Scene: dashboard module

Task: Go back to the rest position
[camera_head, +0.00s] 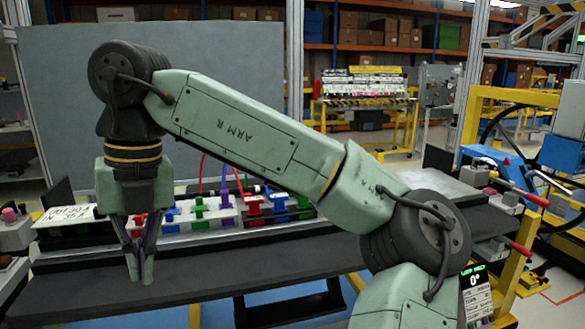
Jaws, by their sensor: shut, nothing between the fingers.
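My gripper (141,272) points straight down at the left of the view, above the front part of the dark workbench (220,279). Its fingers are together and empty. My green arm reaches from the lower right up and across to the left, and hides part of the bench and the module. The dashboard module (80,219) lies along the back of the bench, a pale strip with a written label at its left end. Red, blue, green and purple parts (254,204) stand on it, behind and to the right of my gripper.
A large grey panel (215,70) stands behind the bench. Grey boxes with knobs (12,228) are at the far left. Yellow framing (478,110) and a red-handled lever (533,199) are at the right. The bench front is bare.

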